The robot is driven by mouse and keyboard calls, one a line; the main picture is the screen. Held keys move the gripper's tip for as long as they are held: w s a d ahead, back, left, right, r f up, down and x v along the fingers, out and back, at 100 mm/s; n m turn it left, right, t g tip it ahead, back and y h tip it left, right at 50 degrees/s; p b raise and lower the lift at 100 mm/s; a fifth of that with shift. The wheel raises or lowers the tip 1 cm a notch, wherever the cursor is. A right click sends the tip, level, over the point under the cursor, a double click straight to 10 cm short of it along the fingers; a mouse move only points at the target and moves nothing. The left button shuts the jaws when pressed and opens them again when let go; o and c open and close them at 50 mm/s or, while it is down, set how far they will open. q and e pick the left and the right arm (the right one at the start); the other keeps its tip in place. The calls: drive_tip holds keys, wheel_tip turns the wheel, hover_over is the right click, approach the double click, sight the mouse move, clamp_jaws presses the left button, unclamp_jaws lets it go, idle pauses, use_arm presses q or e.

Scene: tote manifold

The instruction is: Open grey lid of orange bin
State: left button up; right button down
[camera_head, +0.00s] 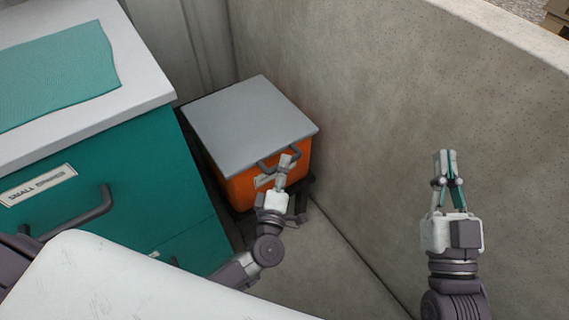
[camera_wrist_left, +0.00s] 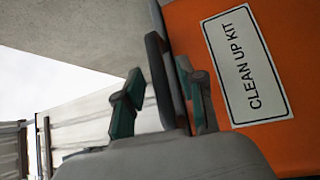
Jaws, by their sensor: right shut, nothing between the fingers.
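The orange bin (camera_head: 240,188) stands in the corner with its flat grey lid (camera_head: 248,120) lying closed on top. A dark handle (camera_head: 266,164) sits at the lid's front edge. My left gripper (camera_head: 285,165) is at this handle, in front of the bin. In the left wrist view, the fingers (camera_wrist_left: 160,88) stand apart on either side of the dark handle (camera_wrist_left: 156,50), with the orange bin face (camera_wrist_left: 190,20) to the right. I cannot tell whether either finger touches the handle. My right gripper (camera_head: 446,166) is shut and empty, raised to the right, away from the bin.
A teal cabinet (camera_head: 120,160) with a white top and dark handle (camera_head: 85,212) stands close left of the bin. A concrete wall (camera_head: 390,110) runs along the right. A "CLEAN UP KIT" label (camera_wrist_left: 246,66) is on the bin front. Floor (camera_head: 330,265) shows in front.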

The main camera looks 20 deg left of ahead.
use_arm(q)
drive_tip(key=shift+w+r, duration=0.15)
drive_tip(key=shift+w, duration=0.6)
clamp_jaws()
